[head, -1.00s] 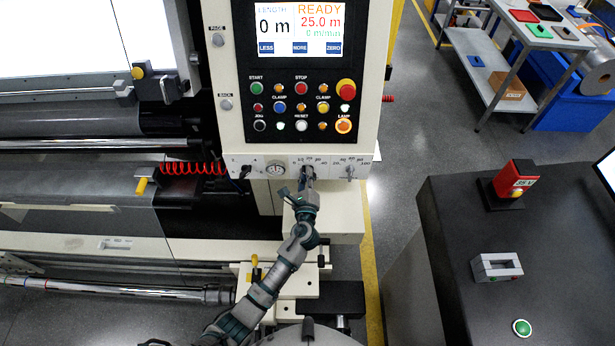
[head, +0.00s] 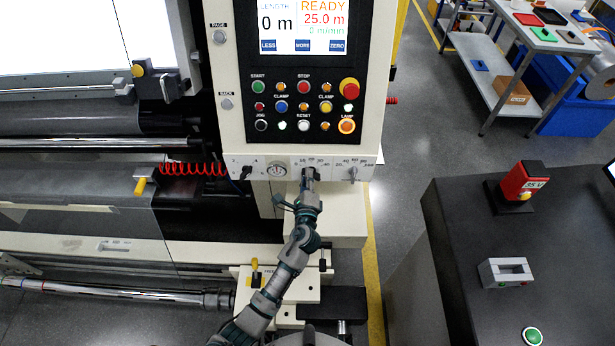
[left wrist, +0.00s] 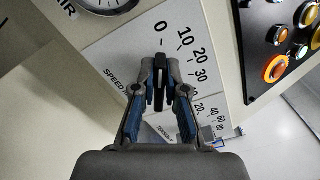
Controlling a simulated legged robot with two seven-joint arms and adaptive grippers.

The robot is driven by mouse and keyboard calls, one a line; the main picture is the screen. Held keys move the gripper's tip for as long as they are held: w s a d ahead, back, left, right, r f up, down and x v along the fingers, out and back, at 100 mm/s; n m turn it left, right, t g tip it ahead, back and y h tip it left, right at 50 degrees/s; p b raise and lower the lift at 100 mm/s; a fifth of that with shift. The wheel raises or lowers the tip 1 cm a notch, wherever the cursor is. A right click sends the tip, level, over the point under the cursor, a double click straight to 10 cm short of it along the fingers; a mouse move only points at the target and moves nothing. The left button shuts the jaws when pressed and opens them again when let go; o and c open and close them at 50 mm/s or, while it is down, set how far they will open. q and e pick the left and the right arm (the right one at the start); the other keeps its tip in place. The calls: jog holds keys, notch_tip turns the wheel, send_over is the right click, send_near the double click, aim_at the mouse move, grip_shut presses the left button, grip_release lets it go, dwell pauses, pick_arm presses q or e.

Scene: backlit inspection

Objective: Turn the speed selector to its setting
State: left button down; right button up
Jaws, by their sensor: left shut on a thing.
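The speed selector (left wrist: 159,88) is a black knob on the cream panel, with a printed scale from 0 upward and the word SPEED beside it. In the left wrist view its upper end points between the fingers toward the 0 and 10 side; the exact mark is unclear. My left gripper (left wrist: 158,92) is shut on it, one finger on each side. In the head view my left gripper (head: 309,176) covers most of the knob, below the scale numbers. My right gripper is not in view.
A tension knob (head: 353,173) is right of the selector; a round gauge (head: 277,170) and another black knob (head: 246,172) are left. Push buttons (head: 303,105) and a screen (head: 303,28) reading READY, 25.0 m are above. A dark cabinet (head: 455,250) stands at right.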

pick_arm(q)
jog(key=shift+f, duration=0.15)
jog(key=c, duration=1.2)
grip_release()
jog(key=shift+s, duration=0.1)
jog(key=s, duration=1.1)
jog(key=shift+s, duration=0.4)
